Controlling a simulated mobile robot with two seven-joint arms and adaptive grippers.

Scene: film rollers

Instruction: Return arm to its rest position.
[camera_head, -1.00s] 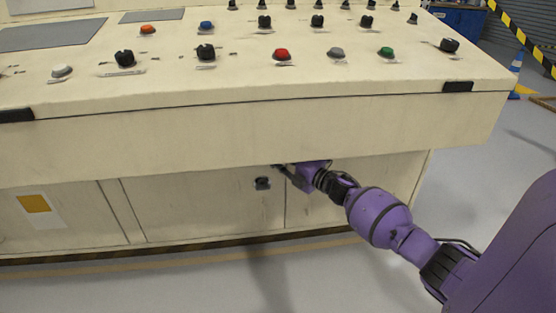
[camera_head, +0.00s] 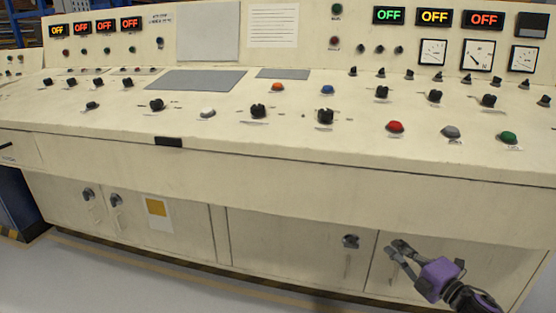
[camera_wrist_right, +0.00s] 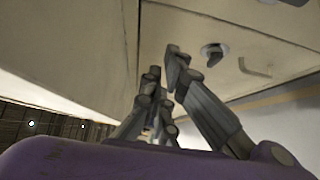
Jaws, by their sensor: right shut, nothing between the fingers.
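My right gripper (camera_head: 395,249) is purple with dark grey fingers. It is in the lower right of the head view, in front of the cabinet doors and below the console's overhanging front. Its fingers are shut with nothing between them, and they point left toward a dark door knob (camera_head: 350,241), apart from it in the picture. In the right wrist view the fingers (camera_wrist_right: 164,68) show close together, with the knob (camera_wrist_right: 214,53) beyond them. Most of my right arm is outside the head view. My left gripper is not in view.
The cream control console (camera_head: 300,185) spans the head view. Its desk carries a red button (camera_head: 395,126), a green button (camera_head: 508,137) and several dark knobs. Lit OFF displays (camera_head: 483,19) and gauges (camera_head: 477,54) are on the back panel. Grey floor (camera_head: 120,285) is clear at lower left.

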